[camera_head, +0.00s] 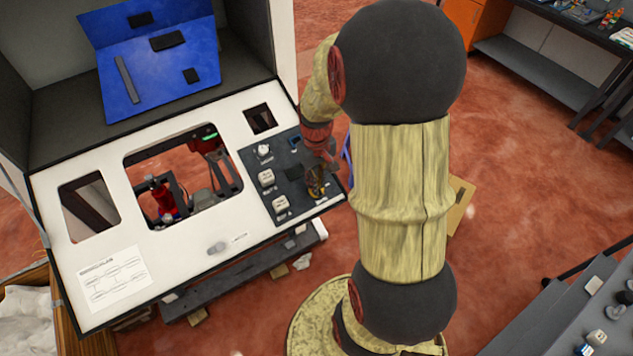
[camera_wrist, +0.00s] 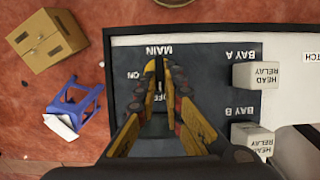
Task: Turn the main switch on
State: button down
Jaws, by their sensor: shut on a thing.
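The dark switch panel (camera_head: 283,178) sits at the right end of the white console face. In the wrist view the panel (camera_wrist: 205,80) appears upside down, with the label MAIN (camera_wrist: 160,51) just beyond my fingertips, ON to the left and OFF between the fingers. My gripper (camera_wrist: 160,66) has its yellow and black fingers close together at the main switch, shut on its handle. The fingers mostly hide the handle, so I cannot tell which way it points. In the head view my gripper (camera_head: 318,185) is at the panel's right side, small and partly dark.
Two white head relay blocks (camera_wrist: 256,76) (camera_wrist: 252,138) stand beside my gripper, by BAY A and BAY B. A blue stool (camera_wrist: 75,105) and a cardboard box (camera_wrist: 47,41) are on the red floor. A grey workbench (camera_head: 560,60) stands at the upper right.

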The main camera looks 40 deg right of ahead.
jog(key=shift+d+m, duration=0.1)
jog(key=shift+m, duration=0.3)
jog(key=m, duration=0.1)
jog(key=m+y, duration=0.1)
jog(key=m, duration=0.1)
jog(key=m+t, duration=0.1)
jog(key=shift+s+d+y, duration=0.15)
jog(key=shift+d+y, duration=0.15)
jog(key=shift+y, duration=0.1)
jog(key=m, duration=0.1)
jog(key=m+b, duration=0.1)
jog(key=m, duration=0.1)
jog(key=m+t+y, duration=0.1)
jog(key=shift+s+d+f+m, duration=0.1)
jog(key=shift+s+d+m, duration=0.15)
jog(key=shift+m, duration=0.15)
jog(key=m, duration=0.1)
jog(key=m+t+b, duration=0.1)
jog(key=m, duration=0.2)
jog(key=shift+s+f+t+y+b, duration=0.1)
jog(key=shift+s+t+y+b, duration=0.2)
jog(key=shift+t, duration=0.1)
jog(key=shift+s+m+t+b, duration=0.15)
jog(key=shift+m+t+b, duration=0.35)
jog(key=shift+m, duration=1.2)
jog(key=c, duration=1.9)
grip_release()
jog(key=shift+a, duration=0.1)
